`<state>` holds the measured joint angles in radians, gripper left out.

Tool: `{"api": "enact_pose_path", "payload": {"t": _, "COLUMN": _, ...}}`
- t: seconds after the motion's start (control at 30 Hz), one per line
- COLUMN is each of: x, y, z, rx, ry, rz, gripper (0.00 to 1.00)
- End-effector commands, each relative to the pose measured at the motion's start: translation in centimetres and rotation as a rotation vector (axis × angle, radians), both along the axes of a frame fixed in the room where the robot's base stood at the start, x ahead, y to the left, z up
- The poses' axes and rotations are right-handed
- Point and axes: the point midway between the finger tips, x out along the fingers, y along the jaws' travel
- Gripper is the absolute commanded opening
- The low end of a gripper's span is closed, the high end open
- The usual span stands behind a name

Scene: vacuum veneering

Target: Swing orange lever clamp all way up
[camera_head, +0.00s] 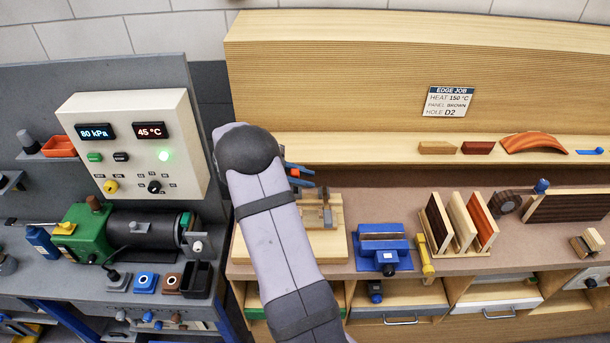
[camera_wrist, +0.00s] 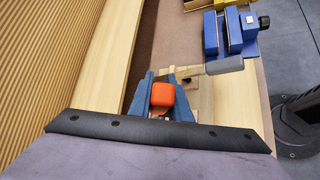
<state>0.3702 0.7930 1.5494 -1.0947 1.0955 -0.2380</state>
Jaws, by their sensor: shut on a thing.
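The orange end of the lever clamp (camera_wrist: 163,95) shows as a block between the two blue fingers of my gripper (camera_wrist: 162,103) in the wrist view. My gripper is shut on it. In the head view my gripper (camera_head: 297,182) is partly hidden behind my own arm, and only a small bit of the orange lever (camera_head: 294,172) shows. The gripper is above the pale wooden fixture (camera_head: 332,242) that stands on the bench. The clamp's lower part and pivot are mostly hidden, so I cannot tell the lever's exact angle.
A blue vise (camera_head: 381,248) stands right of the fixture, also seen in the wrist view (camera_wrist: 235,33). A rack of panels (camera_head: 458,225) is further right. A grey control box (camera_head: 134,145) and a green pump (camera_head: 92,232) are at the left. The ribbed wooden wall (camera_head: 340,85) rises behind.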

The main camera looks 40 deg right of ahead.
Motion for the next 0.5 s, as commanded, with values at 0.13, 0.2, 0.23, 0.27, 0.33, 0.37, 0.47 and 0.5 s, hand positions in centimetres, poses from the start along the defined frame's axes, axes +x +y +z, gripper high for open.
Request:
{"api": "enact_pose_path", "payload": {"t": 0.13, "x": 0.56, "y": -0.64, "z": 0.83, "rx": 0.043, "ry": 0.044, "rz": -0.001, "gripper": 0.0}}
{"api": "enact_pose_path", "payload": {"t": 0.2, "x": 0.75, "y": -0.81, "z": 0.87, "rx": 0.059, "ry": 0.061, "rz": 0.0, "gripper": 0.0}}
{"api": "enact_pose_path", "payload": {"t": 0.23, "x": 0.83, "y": -0.87, "z": 0.89, "rx": 0.065, "ry": 0.066, "rz": 0.0, "gripper": 0.0}}
{"api": "enact_pose_path", "payload": {"t": 0.27, "x": 0.87, "y": -0.92, "z": 0.88, "rx": 0.069, "ry": 0.072, "rz": 0.0, "gripper": 0.0}}
{"api": "enact_pose_path", "payload": {"t": 0.33, "x": 0.97, "y": -1.02, "z": 0.91, "rx": 0.078, "ry": 0.082, "rz": 0.0, "gripper": 0.0}}
{"api": "enact_pose_path", "payload": {"t": 0.37, "x": 1.0, "y": -1.05, "z": 0.91, "rx": 0.081, "ry": 0.085, "rz": 0.0, "gripper": 0.0}}
{"api": "enact_pose_path", "payload": {"t": 0.47, "x": 1.07, "y": -1.12, "z": 0.86, "rx": 0.088, "ry": 0.094, "rz": 0.001, "gripper": 0.0}}
{"api": "enact_pose_path", "payload": {"t": 0.5, "x": 1.09, "y": -1.15, "z": 0.84, "rx": 0.089, "ry": 0.095, "rz": 0.001, "gripper": 0.0}}
